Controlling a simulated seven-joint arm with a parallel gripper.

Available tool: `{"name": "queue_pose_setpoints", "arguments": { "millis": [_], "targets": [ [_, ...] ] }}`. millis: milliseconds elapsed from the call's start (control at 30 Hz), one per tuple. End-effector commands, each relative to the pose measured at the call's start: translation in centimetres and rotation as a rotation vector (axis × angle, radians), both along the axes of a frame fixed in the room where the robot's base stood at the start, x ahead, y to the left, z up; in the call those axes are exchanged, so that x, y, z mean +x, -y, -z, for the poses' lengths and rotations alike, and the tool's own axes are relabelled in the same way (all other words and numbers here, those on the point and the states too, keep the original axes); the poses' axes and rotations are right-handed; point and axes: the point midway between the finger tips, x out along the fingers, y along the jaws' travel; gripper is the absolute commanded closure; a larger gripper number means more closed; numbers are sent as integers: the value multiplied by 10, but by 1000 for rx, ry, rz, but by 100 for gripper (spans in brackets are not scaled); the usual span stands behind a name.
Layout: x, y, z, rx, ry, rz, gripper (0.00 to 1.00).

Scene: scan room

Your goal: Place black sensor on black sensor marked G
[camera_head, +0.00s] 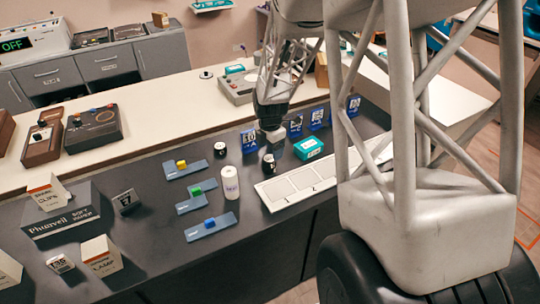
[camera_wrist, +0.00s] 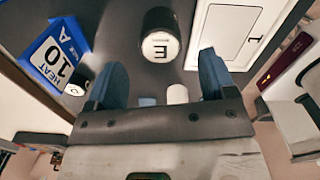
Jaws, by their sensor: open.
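A black round sensor with a white top marked E (camera_wrist: 160,46) lies between and just beyond my fingertips in the wrist view. A black sensor (camera_head: 269,163) stands on the dark counter below my gripper in the head view and appears to be the same one. Another small black sensor (camera_head: 220,150) stands to its left; its letter is too small to read. A black sensor with a white top (camera_wrist: 77,81) shows partly beside my left finger in the wrist view, its mark unreadable. No G is legible. My gripper (camera_wrist: 161,64) is open and empty, above the counter.
A blue stand marked 10 (camera_head: 249,140) is close to my gripper. A white numbered panel (camera_head: 300,187) lies right, with a teal box (camera_head: 308,147) behind it. A white cylinder (camera_head: 230,182) and blue blocks with coloured knobs (camera_head: 185,168) stand front left. The dark counter's front is partly clear.

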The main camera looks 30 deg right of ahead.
Motion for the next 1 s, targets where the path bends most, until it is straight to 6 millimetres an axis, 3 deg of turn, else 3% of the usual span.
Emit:
{"name": "queue_pose_setpoints", "arguments": {
  "millis": [200,400,600,1000],
  "targets": [
    [0,0,-37,-1,2,0,23],
    [0,0,-60,-1,1,0,23],
    [0,0,-70,0,0,0,23],
    [0,0,-71,0,0,0,23]
  ]
}}
